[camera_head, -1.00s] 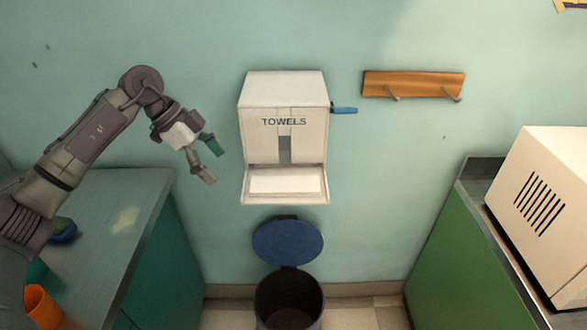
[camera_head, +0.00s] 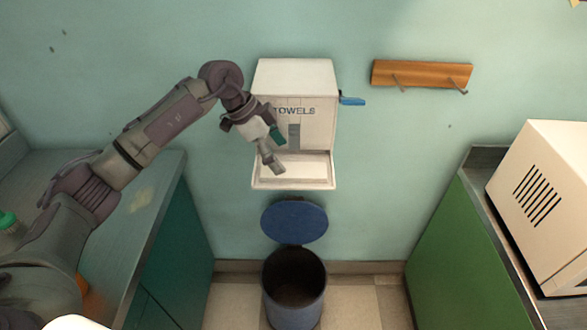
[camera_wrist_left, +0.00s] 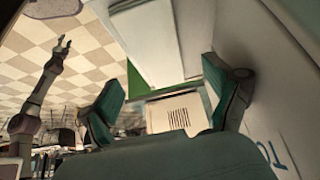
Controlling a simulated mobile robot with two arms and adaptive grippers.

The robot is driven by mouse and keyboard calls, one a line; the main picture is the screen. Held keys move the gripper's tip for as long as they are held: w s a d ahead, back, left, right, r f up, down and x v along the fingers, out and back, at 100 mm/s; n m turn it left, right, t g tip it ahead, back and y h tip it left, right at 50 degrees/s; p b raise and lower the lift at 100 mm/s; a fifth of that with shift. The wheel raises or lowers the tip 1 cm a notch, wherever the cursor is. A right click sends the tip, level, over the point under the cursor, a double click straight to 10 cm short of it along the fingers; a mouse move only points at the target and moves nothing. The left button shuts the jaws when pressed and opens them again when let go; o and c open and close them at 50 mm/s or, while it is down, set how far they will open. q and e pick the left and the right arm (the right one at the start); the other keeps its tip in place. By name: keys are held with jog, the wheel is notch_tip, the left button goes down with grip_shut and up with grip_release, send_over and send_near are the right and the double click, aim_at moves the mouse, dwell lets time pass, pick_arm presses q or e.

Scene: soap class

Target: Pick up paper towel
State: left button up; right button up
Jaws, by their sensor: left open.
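The white towel dispenser (camera_head: 318,95) hangs on the wall, with a pale sheet of paper towel (camera_head: 310,170) in its open lower tray (camera_head: 300,185). My left gripper (camera_head: 279,152) is open and empty, in front of the dispenser's left side and the left part of the tray. It covers part of the lettering. In the left wrist view, my open left fingers (camera_wrist_left: 165,98) have a large white panel (camera_wrist_left: 140,45) beyond them; I cannot tell tray from towel there. My right gripper (camera_wrist_left: 63,43) shows small in that view, its fingers apart.
A blue lever (camera_head: 352,101) sticks out right of the dispenser. A bin (camera_head: 294,305) with a raised blue lid (camera_head: 294,222) stands below. Counters flank it, the right one with a beige box (camera_head: 545,190). A wooden hook rack (camera_head: 420,75) hangs at right.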

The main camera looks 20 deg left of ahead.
aim_at(294, 169)
pick_arm(q)
jog(key=p+x, duration=0.1)
jog(key=x, duration=0.3)
jog(key=shift+r, duration=0.1)
jog(key=shift+w+d+f, duration=0.1)
jog(key=shift+f, duration=0.1)
jog(key=c, duration=0.8)
jog(key=shift+c, duration=0.2)
pick_arm(e)
jog(key=shift+s+r, duration=0.55)
jog(key=shift+s, duration=0.1)
pick_arm(q)
jog(key=shift+r, duration=0.1)
pick_arm(e)
jog(key=shift+d, duration=0.1)
pick_arm(q)
jog(key=shift+r, duration=0.3)
jog(key=r+b, duration=0.2)
jog(key=r, duration=0.1)
jog(key=shift+d+r, duration=0.25)
jog(key=shift+d, duration=0.15)
jog(key=s+d+r+b, duration=0.1)
jog(key=d+r+b, duration=0.2)
jog(key=d+r, duration=0.3)
jog(key=shift+d+r, duration=0.35)
jog(key=shift+d, duration=2.05)
pick_arm(e)
jog(key=shift+w+f, duration=0.1)
jog(key=shift+f, duration=2.4)
